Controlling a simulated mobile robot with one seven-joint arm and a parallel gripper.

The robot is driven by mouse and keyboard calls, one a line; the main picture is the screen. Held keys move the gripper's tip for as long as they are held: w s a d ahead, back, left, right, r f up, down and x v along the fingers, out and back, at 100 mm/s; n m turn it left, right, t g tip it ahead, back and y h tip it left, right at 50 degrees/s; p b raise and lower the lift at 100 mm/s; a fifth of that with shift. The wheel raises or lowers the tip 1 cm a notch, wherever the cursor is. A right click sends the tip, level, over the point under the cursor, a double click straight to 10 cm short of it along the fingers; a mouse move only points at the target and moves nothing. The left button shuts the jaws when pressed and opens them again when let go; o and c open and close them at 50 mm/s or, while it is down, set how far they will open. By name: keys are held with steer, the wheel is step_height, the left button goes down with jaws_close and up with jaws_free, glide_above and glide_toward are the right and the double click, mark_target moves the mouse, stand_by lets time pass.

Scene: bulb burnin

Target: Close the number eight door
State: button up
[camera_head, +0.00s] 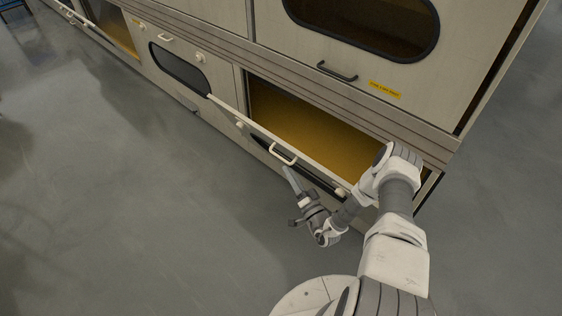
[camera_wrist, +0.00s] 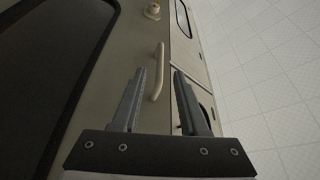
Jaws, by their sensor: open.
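A door (camera_head: 262,133) at the lower right of the cabinet stands partly open, its top edge tilted out over a yellow-brown compartment. No number eight is readable on it. Its pale bar handle (camera_head: 283,153) is on the outer face, with a knob at each end of the top edge. My gripper (camera_head: 291,177) is open and empty, just below and in front of this handle. In the wrist view the handle (camera_wrist: 158,72) shows beyond and between the two fingertips; I cannot tell whether they touch it. The door panel (camera_wrist: 122,70) and its dark window (camera_wrist: 45,80) show there too.
A closed door with a dark window (camera_head: 179,68) is left of the opening. Further left another compartment (camera_head: 112,28) is open. Above, an upper door has a dark handle (camera_head: 337,72) and a yellow label (camera_head: 384,90), unreadable. The grey floor (camera_head: 120,200) in front is clear.

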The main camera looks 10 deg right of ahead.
mark_target(281, 158)
steer(key=b+x, duration=0.1)
steer(key=x, duration=0.5)
steer(key=shift+w+a+r+b, duration=0.1)
steer(key=shift+w+b, duration=0.2)
steer(key=shift+w, duration=0.05)
jaws_close()
stand_by(1.1)
